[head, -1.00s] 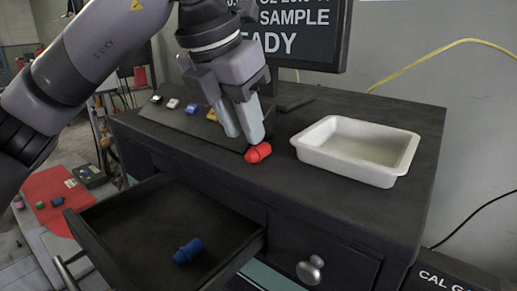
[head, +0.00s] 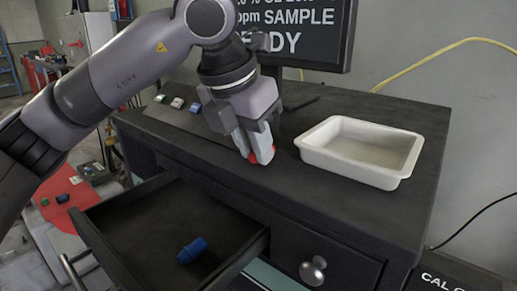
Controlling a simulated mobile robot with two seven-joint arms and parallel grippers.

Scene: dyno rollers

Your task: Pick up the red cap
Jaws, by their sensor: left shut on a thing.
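The red cap (head: 265,155) is on the dark cabinet top, near its front edge and left of the white tray. My left gripper (head: 254,150) points down and is shut on the red cap. Its fingers hide most of the cap, so only part of the red shows between and beside the fingertips. I cannot tell whether the cap is clear of the surface. My right gripper is not in view.
A white tray (head: 316,155) stands right of the gripper. The open drawer (head: 140,210) below holds a blue cap-like piece (head: 192,250). Several coloured buttons (head: 177,102) line a panel at the back left. A monitor (head: 300,30) stands behind.

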